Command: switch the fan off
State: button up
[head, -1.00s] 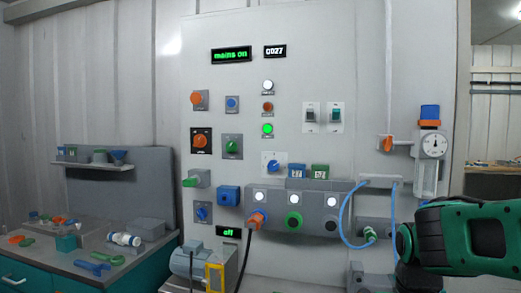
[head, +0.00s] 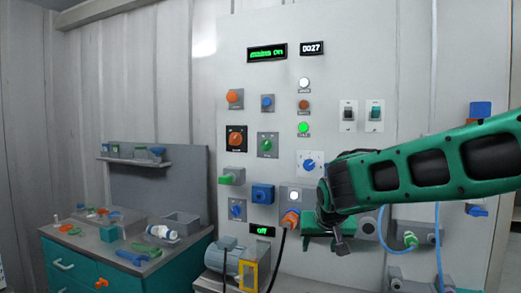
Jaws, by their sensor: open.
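The grey control panel (head: 330,60) carries several switches and knobs, and their small labels are too blurred to read, so I cannot tell which one is the fan's. Two rocker switches, one dark (head: 348,115) and one teal (head: 375,115), sit at the upper right. An orange rotary knob (head: 236,138) and a green one (head: 267,144) are on the left, with a blue dial (head: 309,165) to their right. My gripper (head: 338,243) is open, in front of the lower socket row and apart from the switches. It hides part of that row.
Displays read "mains on" (head: 267,52) and "off" (head: 263,231). A motor unit (head: 238,264) stands below, with a black cable from an orange plug (head: 290,218). Blue hoses hang at the right. A teal workbench (head: 110,275) with loose tools is at the left.

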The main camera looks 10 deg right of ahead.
jog(key=w+a+r+m+t+h, duration=0.1)
jog(key=w+r+m+t+h, duration=0.15)
jog(key=w+r, duration=0.65)
jog(key=m+t+h, duration=0.5)
jog(key=m+h, duration=0.1)
jog(key=m, duration=0.1)
send_near(265, 144)
jog(key=x, duration=0.9)
jog(key=shift+d, duration=0.1)
